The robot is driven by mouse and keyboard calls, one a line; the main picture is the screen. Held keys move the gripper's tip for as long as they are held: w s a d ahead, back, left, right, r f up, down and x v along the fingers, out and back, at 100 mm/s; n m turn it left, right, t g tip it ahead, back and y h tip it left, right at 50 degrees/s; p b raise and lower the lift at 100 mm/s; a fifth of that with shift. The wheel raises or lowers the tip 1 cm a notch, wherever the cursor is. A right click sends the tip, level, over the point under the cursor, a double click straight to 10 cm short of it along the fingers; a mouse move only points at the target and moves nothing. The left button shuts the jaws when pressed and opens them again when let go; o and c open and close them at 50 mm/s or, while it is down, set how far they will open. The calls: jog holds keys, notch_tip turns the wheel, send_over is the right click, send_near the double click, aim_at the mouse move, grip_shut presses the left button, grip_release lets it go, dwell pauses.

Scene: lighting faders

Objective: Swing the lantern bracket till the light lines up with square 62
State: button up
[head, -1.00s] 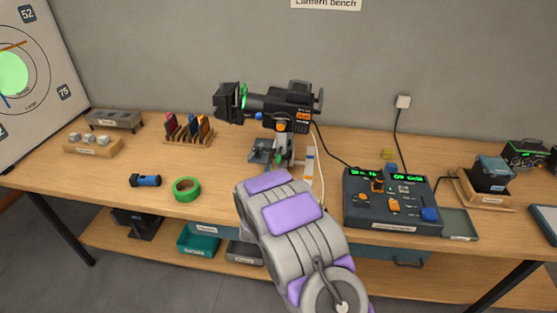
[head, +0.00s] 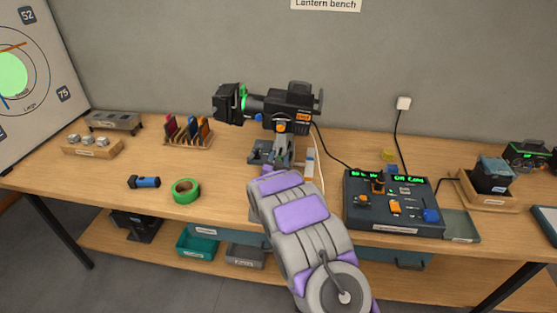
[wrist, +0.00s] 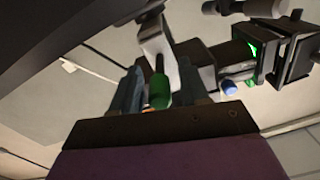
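The black lantern (head: 288,107) sits on a stand on the bench, its front pointing left toward the board (head: 45,100). A green light spot (head: 12,75) lies on the board. Squares marked 52 and 75 show; another number is cut off at the left edge. In the wrist view, a green-ended handle (wrist: 159,91) hangs from the pale bracket (wrist: 154,42). My gripper (wrist: 158,85) has its two fingers apart, one on each side of the handle, with gaps visible. In the head view, my arm hides the gripper and most of the handle.
A control console (head: 393,205) with lit displays stands right of my arm. A green tape roll (head: 186,190), blue torch (head: 144,182) and filter rack (head: 188,132) are to the left. Bench space between the tape and the stand is clear.

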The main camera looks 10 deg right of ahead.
grip_shut()
dwell(0.3)
jog(key=shift+d, duration=0.1)
jog(key=shift+s+d+n+y, duration=0.2)
jog(key=shift+d+n+y, duration=0.2)
jog(key=shift+d+y, duration=0.2)
jog(key=shift+d+r+n+t+y, duration=0.1)
jog(key=shift+d+n+t+y, duration=0.2)
jog(key=shift+d+n+y, duration=0.3)
jog(key=shift+a, duration=0.15)
jog(key=shift+o, duration=0.5)
grip_release()
jog(key=shift+s, duration=0.1)
jog(key=s+a+p, duration=0.2)
jog(key=s, duration=1.5)
jog(key=shift+a, duration=0.3)
